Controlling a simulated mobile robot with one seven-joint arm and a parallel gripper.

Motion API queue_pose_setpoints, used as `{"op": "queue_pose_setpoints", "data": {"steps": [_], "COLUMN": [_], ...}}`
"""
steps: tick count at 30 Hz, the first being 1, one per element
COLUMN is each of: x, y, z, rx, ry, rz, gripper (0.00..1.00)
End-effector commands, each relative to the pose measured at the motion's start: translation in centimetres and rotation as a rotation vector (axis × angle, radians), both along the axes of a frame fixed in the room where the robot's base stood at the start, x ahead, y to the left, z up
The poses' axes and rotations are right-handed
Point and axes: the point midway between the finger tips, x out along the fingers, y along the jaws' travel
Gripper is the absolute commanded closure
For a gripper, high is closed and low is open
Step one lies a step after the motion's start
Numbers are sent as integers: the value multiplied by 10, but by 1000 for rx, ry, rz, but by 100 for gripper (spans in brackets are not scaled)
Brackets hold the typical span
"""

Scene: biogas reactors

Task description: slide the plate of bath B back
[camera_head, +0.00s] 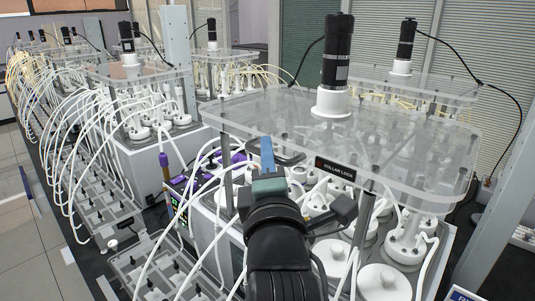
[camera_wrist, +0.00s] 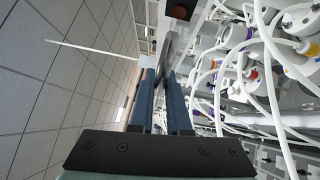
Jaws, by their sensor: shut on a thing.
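A large clear plate (camera_head: 260,108) lies level over the nearest bath, with a black motor (camera_head: 337,50) on a white collar standing on it. Its front edge carries a dark "COLLAR LOCK" label (camera_head: 335,168). I take it as the plate of bath B; no full bath letter is readable. A grey handle (camera_head: 290,157) sits at its front left edge. My gripper (camera_head: 267,150) is shut on this handle with its blue fingers. In the wrist view, the handle (camera_wrist: 168,50) passes between the fingers of my gripper (camera_wrist: 164,82). My arm hides part of the bath.
White-capped bottles (camera_head: 385,282) stand in the bath under the plate. White tubes (camera_head: 100,110) arch over the left side, close to my arm. Posts (camera_head: 362,225) stand below the plate. Other baths with clear plates (camera_head: 130,75) are behind. A blue sign (camera_head: 463,294) is cut off lower right.

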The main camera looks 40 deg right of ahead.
Motion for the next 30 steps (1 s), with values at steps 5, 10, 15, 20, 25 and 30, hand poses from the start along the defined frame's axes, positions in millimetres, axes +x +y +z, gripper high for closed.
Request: {"op": "queue_pose_setpoints", "data": {"steps": [5,10,15,20,25,30], "x": [0,0,0,1,2,4], "y": [0,0,0,-3,-28,-62], "z": [-1,-1,-1,0,4,2], "rx": [1,1,1,1,1,2], "ry": [1,2,2,3,5,1], "rz": [1,1,1,-1,-3,-5], "gripper": [100,100,100,100,100,100]}}
